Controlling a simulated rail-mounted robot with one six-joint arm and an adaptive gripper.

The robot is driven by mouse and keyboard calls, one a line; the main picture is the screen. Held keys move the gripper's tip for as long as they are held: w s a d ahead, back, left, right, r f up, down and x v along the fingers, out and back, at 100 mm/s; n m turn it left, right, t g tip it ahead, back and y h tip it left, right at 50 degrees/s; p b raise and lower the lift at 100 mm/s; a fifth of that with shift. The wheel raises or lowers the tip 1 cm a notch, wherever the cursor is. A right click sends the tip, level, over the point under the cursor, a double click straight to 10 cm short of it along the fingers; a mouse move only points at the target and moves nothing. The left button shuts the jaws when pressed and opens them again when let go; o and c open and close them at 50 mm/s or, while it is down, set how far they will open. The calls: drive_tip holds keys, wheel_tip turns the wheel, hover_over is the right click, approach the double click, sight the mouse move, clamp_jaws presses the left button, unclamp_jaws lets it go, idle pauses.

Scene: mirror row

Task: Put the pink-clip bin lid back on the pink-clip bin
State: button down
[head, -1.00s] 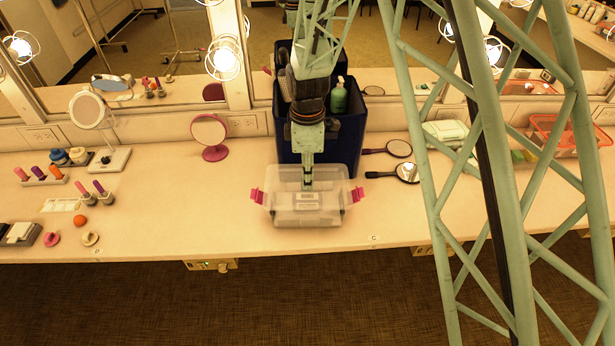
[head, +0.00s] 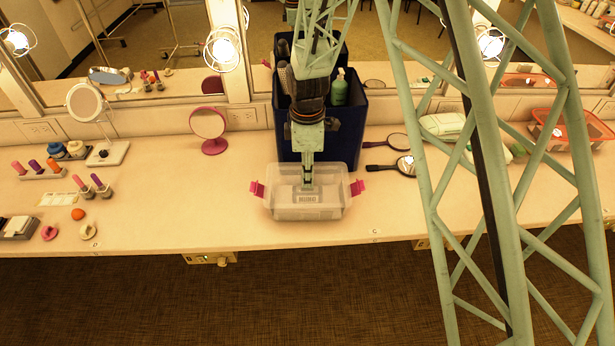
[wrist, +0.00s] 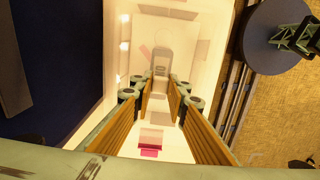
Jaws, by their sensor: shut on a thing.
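The pink-clip bin (head: 308,212) is a clear, pale box near the counter's front edge, with pink clips standing out at its left (head: 257,189) and right (head: 357,187) ends. The clear bin lid is hard to tell from the box; a pale panel with a small grey grip (wrist: 160,60) shows in the wrist view. My gripper (head: 307,186) points straight down over the middle of the bin. In the wrist view my gripper (wrist: 160,84) is shut on that grey grip. A pink clip (wrist: 150,153) shows below the fingers. I cannot tell whether the lid touches the rim.
A dark blue caddy (head: 345,130) with a green bottle (head: 340,91) stands right behind the bin. Hand mirrors (head: 398,141) lie to its right, and a pink round mirror (head: 208,124) stands to its left. The counter is clear just left of the bin.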

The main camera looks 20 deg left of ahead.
drive_tip(key=c, duration=2.5)
unclamp_jaws()
drive_tip(key=shift+o, duration=0.2)
drive_tip(key=shift+r, duration=0.1)
wheel_tip(320, 180, up, 12)
drive_tip(key=shift+r+p, duration=1.55)
drive_tip(key=shift+r, duration=1.35)
